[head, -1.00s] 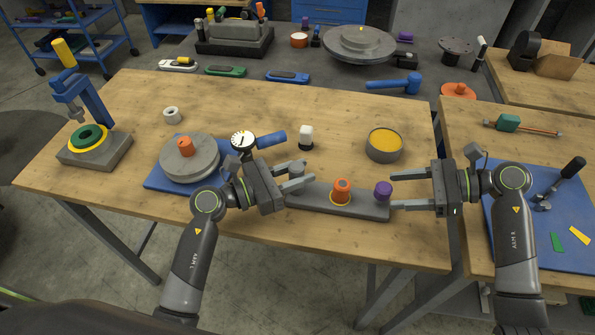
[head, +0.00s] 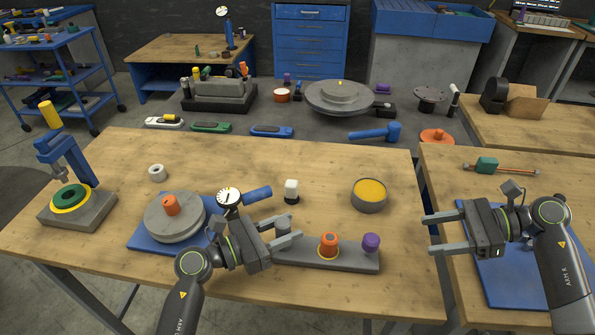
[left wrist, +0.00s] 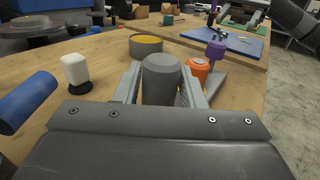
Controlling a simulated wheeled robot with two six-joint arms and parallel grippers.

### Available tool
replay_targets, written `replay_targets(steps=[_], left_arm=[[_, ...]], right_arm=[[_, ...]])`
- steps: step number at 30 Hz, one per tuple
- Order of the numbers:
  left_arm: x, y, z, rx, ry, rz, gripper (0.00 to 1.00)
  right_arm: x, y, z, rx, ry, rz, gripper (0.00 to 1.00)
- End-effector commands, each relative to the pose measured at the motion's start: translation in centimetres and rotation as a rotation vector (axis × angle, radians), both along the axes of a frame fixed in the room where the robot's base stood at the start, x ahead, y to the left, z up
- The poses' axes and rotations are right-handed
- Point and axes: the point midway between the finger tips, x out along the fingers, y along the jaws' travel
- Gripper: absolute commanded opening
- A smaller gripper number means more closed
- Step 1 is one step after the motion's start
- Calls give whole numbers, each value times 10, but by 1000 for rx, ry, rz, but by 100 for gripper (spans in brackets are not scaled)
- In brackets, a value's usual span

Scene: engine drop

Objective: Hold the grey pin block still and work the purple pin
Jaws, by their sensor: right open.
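The grey pin block (head: 350,260) lies flat near the table's front edge. Its left end carries a grey post (head: 283,225), which shows large in the left wrist view (left wrist: 161,80). My left gripper (head: 292,230) has its fingers on both sides of this post and appears shut on it. An orange pin (head: 328,244) stands mid-block with a yellow ring at its foot. The purple pin (head: 371,242) stands upright at the block's right end; it also shows in the left wrist view (left wrist: 216,50). My right gripper (head: 428,233) is open and empty, right of the purple pin and apart from it.
A tin with yellow contents (head: 369,195) and a white-topped brush (head: 291,191) stand behind the block. A grey disc stack (head: 174,220) and a dial gauge (head: 229,198) are to the left. A gap separates this table from the right one.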

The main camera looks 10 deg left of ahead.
Motion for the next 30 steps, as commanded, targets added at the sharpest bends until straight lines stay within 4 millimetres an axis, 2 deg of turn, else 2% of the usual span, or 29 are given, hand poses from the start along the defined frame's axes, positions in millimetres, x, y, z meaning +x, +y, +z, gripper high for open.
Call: replay_targets(steps=[1,4,14,17,30], left_arm=[[0,0,0,0,0,0,43],[0,0,0,0,0,0,54],[-2,3,0,1,0,1,54],[-8,12,-1,4,0,1,54],[-56,77,-1,5,4,0,54]], right_arm=[[0,0,0,0,0,0,56],[0,0,0,0,0,0,56],[0,0,0,0,0,0,56],[0,0,0,0,0,0,56],[0,0,0,0,0,0,56]])
